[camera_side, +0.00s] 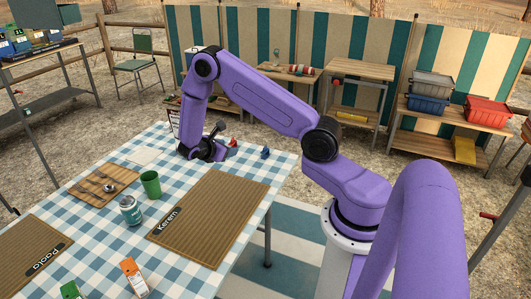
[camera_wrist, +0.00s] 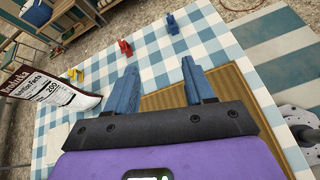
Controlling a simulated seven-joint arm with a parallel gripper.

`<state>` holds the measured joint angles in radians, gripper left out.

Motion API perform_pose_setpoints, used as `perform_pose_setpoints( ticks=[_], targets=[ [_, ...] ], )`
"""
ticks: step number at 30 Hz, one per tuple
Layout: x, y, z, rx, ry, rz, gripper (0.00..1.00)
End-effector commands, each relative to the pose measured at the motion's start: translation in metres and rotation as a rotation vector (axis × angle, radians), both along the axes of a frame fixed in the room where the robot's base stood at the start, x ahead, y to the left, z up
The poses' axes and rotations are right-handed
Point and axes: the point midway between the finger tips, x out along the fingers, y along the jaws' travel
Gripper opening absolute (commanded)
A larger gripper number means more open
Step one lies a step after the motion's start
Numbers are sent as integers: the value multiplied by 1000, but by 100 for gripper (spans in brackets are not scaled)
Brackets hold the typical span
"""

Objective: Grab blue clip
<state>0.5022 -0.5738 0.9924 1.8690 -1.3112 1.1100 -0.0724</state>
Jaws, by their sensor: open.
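The blue clip (camera_wrist: 172,23) lies on the blue-and-white checked tablecloth in the wrist view, near the table's far edge. In the side view the blue clip (camera_side: 265,153) is close to the table's right back corner. My gripper (camera_wrist: 160,66) is open, with nothing between its two blue fingers. The clip is beyond the fingertips and apart from them. In the side view my gripper (camera_side: 220,153) is low over the table, to the left of the clip; its fingertips are small there.
A red clip (camera_wrist: 125,48) and yellow clips (camera_wrist: 75,74) lie to the left of the blue one. A package with a nutrition label (camera_wrist: 45,90) stands at left. The Kerem mat (camera_side: 215,215), green cup (camera_side: 150,184) and can (camera_side: 131,210) are nearer the side camera.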

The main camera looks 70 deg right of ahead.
Motion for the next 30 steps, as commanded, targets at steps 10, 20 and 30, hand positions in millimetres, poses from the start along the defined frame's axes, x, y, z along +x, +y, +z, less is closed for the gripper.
perform_pose_setpoints(
  ticks=[10, 20, 30],
  targets=[
    [-20, -88, -86, -100, 197, 63, 53],
    [-28, -122, -107, -108, 223, 73, 53],
    [-32, -181, -131, -107, 222, 72, 53]
  ],
)
